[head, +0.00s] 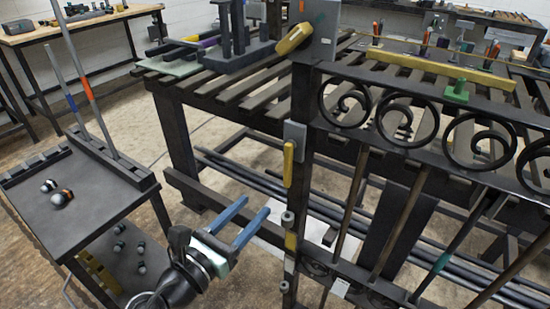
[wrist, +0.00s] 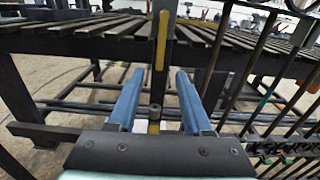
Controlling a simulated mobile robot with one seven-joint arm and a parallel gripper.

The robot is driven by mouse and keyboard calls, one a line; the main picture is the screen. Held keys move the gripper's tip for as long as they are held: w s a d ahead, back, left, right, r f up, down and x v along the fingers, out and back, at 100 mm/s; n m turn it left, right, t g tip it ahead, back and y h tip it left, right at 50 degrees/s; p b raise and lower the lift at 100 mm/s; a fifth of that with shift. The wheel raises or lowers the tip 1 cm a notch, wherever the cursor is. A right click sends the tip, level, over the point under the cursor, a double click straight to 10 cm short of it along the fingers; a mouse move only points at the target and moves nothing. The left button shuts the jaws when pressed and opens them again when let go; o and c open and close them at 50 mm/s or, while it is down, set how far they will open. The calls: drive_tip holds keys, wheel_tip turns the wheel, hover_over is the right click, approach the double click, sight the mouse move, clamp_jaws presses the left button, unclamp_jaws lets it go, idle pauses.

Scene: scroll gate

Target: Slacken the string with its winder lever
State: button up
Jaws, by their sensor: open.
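A dark metal gate with scrolls (head: 415,115) stands at the right in the head view. Its post carries a thick yellow lever (head: 295,38) on a grey box (head: 322,35) at the top. Lower on the post a slim yellow handle (head: 288,163) hangs upright from a grey plate; a yellow upright handle also shows in the wrist view (wrist: 162,40). I cannot tell which of these is the winder lever, and I cannot make out the string. My gripper (head: 255,204) is open and empty, left of the post and below the slim handle. Its blue fingers point towards the post in the wrist view (wrist: 158,76).
A slatted workbench (head: 225,85) stands behind the gate. A dark cart (head: 95,190) with small balls and upright rods is at the left. A yellow bar with a green knob (head: 456,91) lies by the gate's top rail. Floor is clear between cart and bench.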

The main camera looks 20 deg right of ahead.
sight(286, 174)
drive_tip(key=b+x, duration=0.2)
drive_tip(key=x, duration=1)
drive_tip(key=shift+d, duration=0.15)
drive_tip(key=shift+c, duration=0.3)
clamp_jaws()
idle(0.7)
